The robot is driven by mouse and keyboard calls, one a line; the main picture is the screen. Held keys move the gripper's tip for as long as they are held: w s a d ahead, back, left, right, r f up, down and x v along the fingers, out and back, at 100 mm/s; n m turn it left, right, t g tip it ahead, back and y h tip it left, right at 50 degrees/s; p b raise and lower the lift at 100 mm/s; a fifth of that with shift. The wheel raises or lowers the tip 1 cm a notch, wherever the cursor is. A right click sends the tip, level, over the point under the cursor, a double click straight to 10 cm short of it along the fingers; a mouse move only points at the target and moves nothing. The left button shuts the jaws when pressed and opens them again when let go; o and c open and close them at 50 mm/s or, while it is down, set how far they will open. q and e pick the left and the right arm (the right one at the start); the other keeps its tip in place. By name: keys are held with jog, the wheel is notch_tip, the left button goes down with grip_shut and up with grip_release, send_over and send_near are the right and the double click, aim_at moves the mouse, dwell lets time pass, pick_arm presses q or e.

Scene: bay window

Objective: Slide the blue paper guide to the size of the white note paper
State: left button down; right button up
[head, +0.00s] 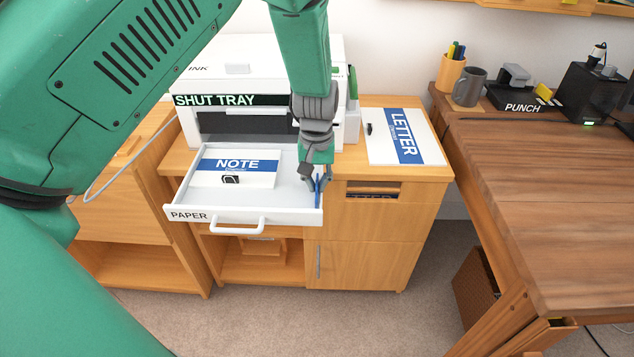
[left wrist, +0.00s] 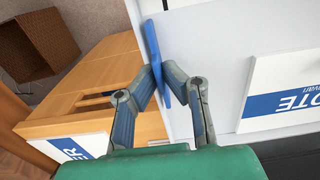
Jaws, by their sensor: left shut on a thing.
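The white note paper (head: 262,181), with a blue NOTE band, lies in the left part of the open white paper tray (head: 295,212). It also shows at the right of the left wrist view (left wrist: 288,70). The blue paper guide (left wrist: 150,42) is a thin upright strip near the tray's right wall. Bare tray floor separates it from the note paper. My left gripper (head: 316,184) reaches down into the tray with its fingers shut on the guide, one on each side. In the head view the fingers hide most of the guide. My right gripper is not in view.
The printer (head: 215,70), labelled SHUT TRAY, stands behind the tray. A LETTER sheet stack (head: 385,145) lies on the cabinet top to the right. A small black object (head: 231,180) sits on the note paper. A wooden desk (head: 550,190) stands further right.

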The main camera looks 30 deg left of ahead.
aim_at(274, 194)
pick_arm(q)
jog(key=shift+s+a, duration=0.15)
jog(key=shift+a, duration=0.2)
jog(key=s+a+p, duration=0.1)
jog(key=a, duration=0.1)
jog(key=s+a+p, duration=0.2)
jog(key=a, duration=0.1)
jog(key=s+a+p, duration=0.2)
jog(key=shift+a, duration=0.3)
jog(key=shift+a+f, duration=0.1)
jog(key=shift+a, duration=0.15)
jog(key=c, duration=1.7)
grip_release()
jog(key=shift+d, duration=0.15)
jog(key=shift+r, duration=0.55)
notch_tip(274, 194, up, 11)
jog(key=shift+f, duration=0.1)
